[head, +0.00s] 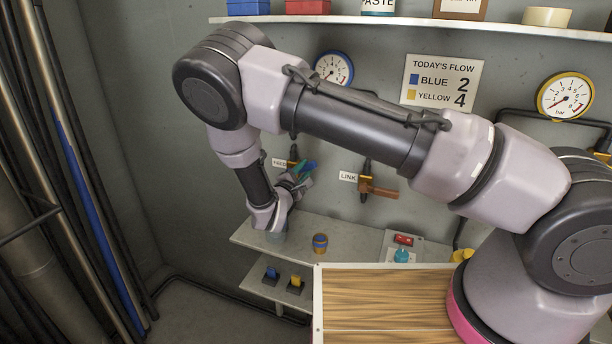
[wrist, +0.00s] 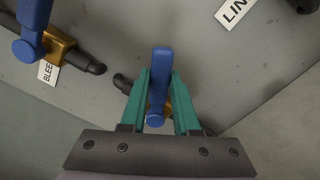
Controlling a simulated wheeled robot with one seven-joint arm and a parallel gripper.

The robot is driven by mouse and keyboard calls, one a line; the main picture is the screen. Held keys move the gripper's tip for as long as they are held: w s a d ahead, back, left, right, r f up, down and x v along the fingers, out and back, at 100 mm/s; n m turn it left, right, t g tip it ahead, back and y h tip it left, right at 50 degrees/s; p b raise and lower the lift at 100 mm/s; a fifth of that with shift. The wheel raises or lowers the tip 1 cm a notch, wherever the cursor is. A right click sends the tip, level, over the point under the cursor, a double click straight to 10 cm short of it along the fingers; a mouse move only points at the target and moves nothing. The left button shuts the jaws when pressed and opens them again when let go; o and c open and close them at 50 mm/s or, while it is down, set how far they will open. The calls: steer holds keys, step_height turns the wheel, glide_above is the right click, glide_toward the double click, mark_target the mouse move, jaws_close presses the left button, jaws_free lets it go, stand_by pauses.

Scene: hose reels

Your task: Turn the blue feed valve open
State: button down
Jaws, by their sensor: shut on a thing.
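The blue feed valve handle (wrist: 161,62) stands between the two teal fingers of my gripper (wrist: 160,92) in the wrist view. My gripper is shut on it, and part of the brass valve body shows behind the right finger. In the head view my gripper (head: 299,176) is at the wall beside the FEED label (head: 280,162), where the fingers mostly hide the handle. The blue-rimmed gauge (head: 334,69) is above; its exact reading is too small to tell. A sign (head: 442,82) reads blue 2, yellow 4.
A second blue-handled valve (wrist: 32,35) with a partly hidden label is close on the left. The brown-handled LINK valve (head: 378,189) is to the right. A yellow-rimmed gauge (head: 565,96) hangs far right.

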steer(key=w+a+r+n, duration=0.2)
steer(key=a+n, duration=0.3)
steer(key=n, duration=0.7)
steer(key=shift+a+r, duration=0.35)
steer(key=shift+r, duration=0.3)
steer(key=c, duration=0.6)
jaws_free()
steer(key=shift+c, duration=0.2)
steer(key=shift+s, duration=0.1)
